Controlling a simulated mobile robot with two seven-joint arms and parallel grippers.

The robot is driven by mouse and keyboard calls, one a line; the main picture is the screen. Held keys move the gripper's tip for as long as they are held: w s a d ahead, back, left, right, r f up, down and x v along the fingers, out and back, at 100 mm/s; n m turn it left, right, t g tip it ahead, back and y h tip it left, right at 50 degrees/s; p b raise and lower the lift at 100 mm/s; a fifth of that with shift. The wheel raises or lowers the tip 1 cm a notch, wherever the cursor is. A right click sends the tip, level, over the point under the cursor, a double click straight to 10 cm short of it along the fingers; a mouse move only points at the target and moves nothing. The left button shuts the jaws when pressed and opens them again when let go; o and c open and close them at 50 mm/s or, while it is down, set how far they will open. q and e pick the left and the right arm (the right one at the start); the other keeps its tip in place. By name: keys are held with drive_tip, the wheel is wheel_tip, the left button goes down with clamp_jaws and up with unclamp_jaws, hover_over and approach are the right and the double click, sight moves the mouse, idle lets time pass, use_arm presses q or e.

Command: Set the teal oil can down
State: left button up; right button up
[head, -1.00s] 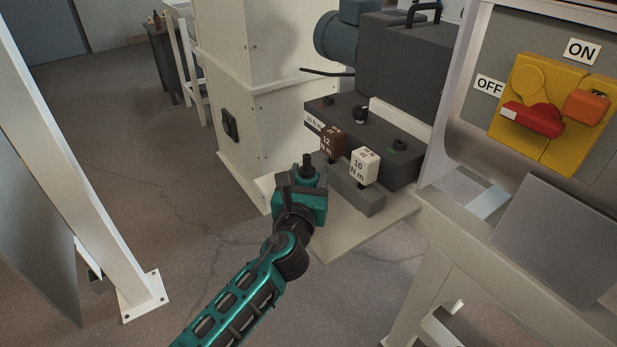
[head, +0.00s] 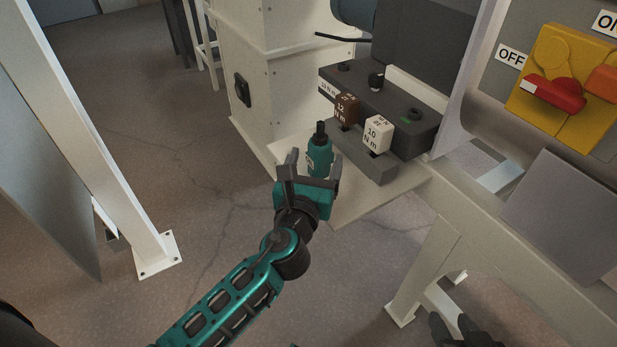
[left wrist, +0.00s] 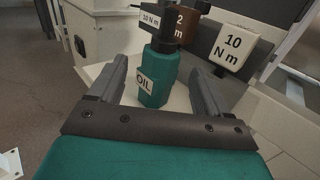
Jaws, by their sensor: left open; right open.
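The teal oil can (head: 319,158), with a black cap and a white OIL label, stands upright on the pale shelf (head: 385,194) in front of the grey block. It also shows in the left wrist view (left wrist: 160,75). My left gripper (head: 309,172) is open just in front of the can. In the left wrist view its fingers (left wrist: 157,85) point to either side of the can, with gaps between them and it. My right gripper (head: 462,328) shows only in part at the bottom edge of the head view, open, apart from the can.
Behind the can are a brown 12 N m block (head: 346,108) and a white 10 N m block (head: 377,133) on a dark rack (head: 400,105). A yellow switch box (head: 560,95) is at the right. A white post (head: 100,140) stands at the left.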

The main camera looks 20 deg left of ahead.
use_arm(q)
drive_tip(key=s+f+n+g+h, duration=0.1)
drive_tip(key=s+f+n, duration=0.3)
drive_tip(key=n, duration=0.6)
drive_tip(key=s+d+f+n+g+h, duration=0.1)
drive_tip(key=s+f+n+g+h, duration=0.1)
drive_tip(key=s+n, duration=0.5)
drive_tip(key=s+d+f+n+g+h, duration=0.1)
drive_tip(key=s+f+n+g, duration=0.3)
drive_tip(key=n, duration=1)
wheel_tip(320, 180, down, 2)
drive_tip(key=shift+s+f+n+h, duration=0.1)
drive_tip(key=shift+s+n+h, duration=0.3)
drive_tip(key=shift+s+h, duration=0.4)
drive_tip(key=shift+a, duration=0.1)
